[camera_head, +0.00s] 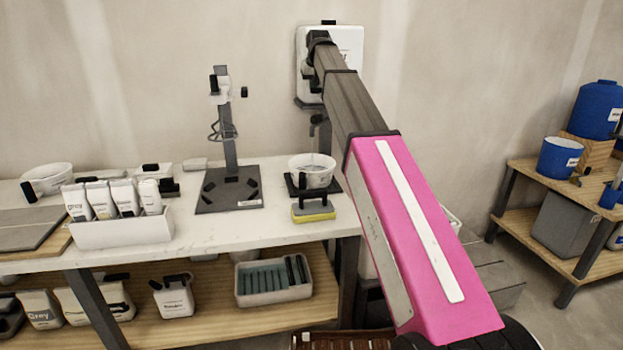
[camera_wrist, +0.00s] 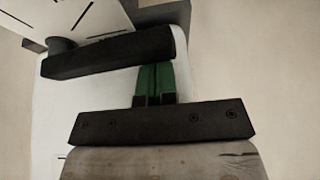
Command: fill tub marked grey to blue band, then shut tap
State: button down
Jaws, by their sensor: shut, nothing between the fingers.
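A white wall unit (camera_head: 347,42) hangs on the wall, partly behind my arm, with a dark spout (camera_head: 314,124) below. A white tub (camera_head: 318,165) sits under it on a dark base; its marking, blue band and fill level are not readable. In the wrist view my gripper (camera_wrist: 154,80) is shut and empty, green fingers together. Its tips are close to a dark bar (camera_wrist: 110,54), which looks like the tap lever on the white unit (camera_wrist: 60,105); I cannot tell if they touch. The head view hides the fingers.
A white rack (camera_head: 122,231) holds several pouches, one labelled grey. Blue containers (camera_head: 559,158) are on the right shelf.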

aim_at(315, 89)
jog(key=shift+s+d+f+g, duration=0.15)
jog(key=shift+s+f, duration=0.35)
jog(key=shift+s, duration=0.25)
jog(key=shift+s+d+f+g, duration=0.15)
jog(key=shift+s+f, duration=0.35)
jog(key=shift+s, duration=0.25)
jog(key=shift+w+a+r, duration=0.1)
jog(key=shift+w+r, duration=0.15)
jog(key=shift+r, duration=0.3)
jog(key=shift+w+a+r, duration=0.1)
jog(key=shift+w+r, duration=0.15)
jog(key=shift+r, duration=0.25)
jog(key=shift+w+r, duration=0.2)
jog(key=shift+r, duration=0.7)
jog(key=shift+w+r, duration=0.15)
jog(key=shift+r, duration=0.7)
jog(key=shift+s+d, duration=0.55)
jog(key=shift+s, duration=0.3)
jog(key=shift+s+d, duration=0.55)
jog(key=shift+s, duration=0.3)
jog(key=shift+s+d, duration=0.55)
jog(key=shift+s, duration=0.3)
